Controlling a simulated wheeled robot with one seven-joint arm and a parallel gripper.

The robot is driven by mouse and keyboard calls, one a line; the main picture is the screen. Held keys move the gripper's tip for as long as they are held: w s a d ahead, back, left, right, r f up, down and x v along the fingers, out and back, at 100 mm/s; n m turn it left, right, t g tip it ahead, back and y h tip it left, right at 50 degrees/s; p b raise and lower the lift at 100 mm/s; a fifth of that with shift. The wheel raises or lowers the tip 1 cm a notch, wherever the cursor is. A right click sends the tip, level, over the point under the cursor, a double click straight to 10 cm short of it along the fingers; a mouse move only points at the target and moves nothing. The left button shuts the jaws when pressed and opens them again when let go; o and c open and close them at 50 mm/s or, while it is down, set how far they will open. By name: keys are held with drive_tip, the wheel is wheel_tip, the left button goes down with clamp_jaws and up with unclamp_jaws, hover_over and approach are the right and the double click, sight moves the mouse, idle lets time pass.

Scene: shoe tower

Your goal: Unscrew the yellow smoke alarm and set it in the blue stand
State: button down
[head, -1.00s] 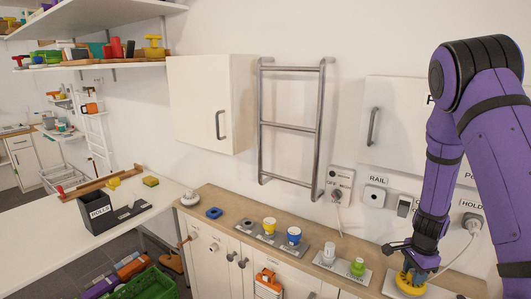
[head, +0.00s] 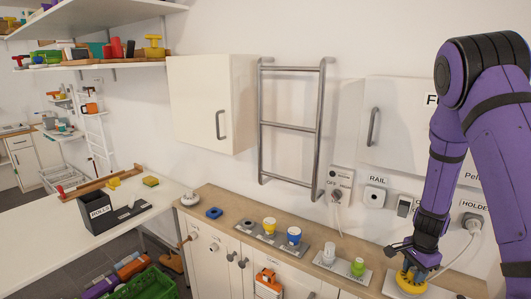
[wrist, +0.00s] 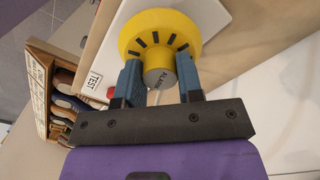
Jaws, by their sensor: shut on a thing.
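The yellow smoke alarm (head: 411,284) sits on a pale base plate at the right end of the wooden counter. The exact finger contact is partly hidden. A small blue piece with a hollow top, apparently the blue stand (head: 214,213), lies on the counter's left part, far from my gripper.
A white round device (head: 190,199) lies left of the blue piece. A metal ladder rack (head: 290,128) and wall sockets are behind. A red button shows beside the TEST label (wrist: 94,80).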

drive_tip(key=shift+r, duration=0.4)
drive_tip(key=shift+r, duration=0.95)
drive_tip(key=shift+s+f, duration=0.1)
drive_tip(key=shift+f, duration=1.7)
idle(0.8)
drive_tip(key=c, duration=0.7)
unclamp_jaws()
drive_tip(key=shift+r, duration=4.55)
